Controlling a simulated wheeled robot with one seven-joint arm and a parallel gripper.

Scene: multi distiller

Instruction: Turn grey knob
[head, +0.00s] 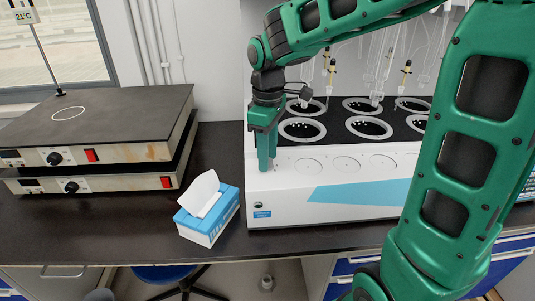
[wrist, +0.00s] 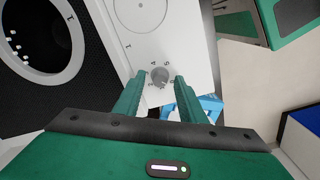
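The grey knob (wrist: 160,76) is small and round, with printed numbers around it, on the white panel of the multi distiller (head: 290,200). In the wrist view it lies between the tips of my gripper (wrist: 161,79). The two green fingers are apart, one on each side of the knob, with white panel showing around it. I cannot tell how far the tips are above the panel. In the head view my gripper (head: 266,168) points down at the left front of the distiller and hides the knob.
A blue tissue box (head: 205,228) stands on the dark bench left of the distiller. Two stacked hot plates (head: 90,160) with red switches are at the far left. Dark round wells (head: 302,130) and glassware are behind my gripper.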

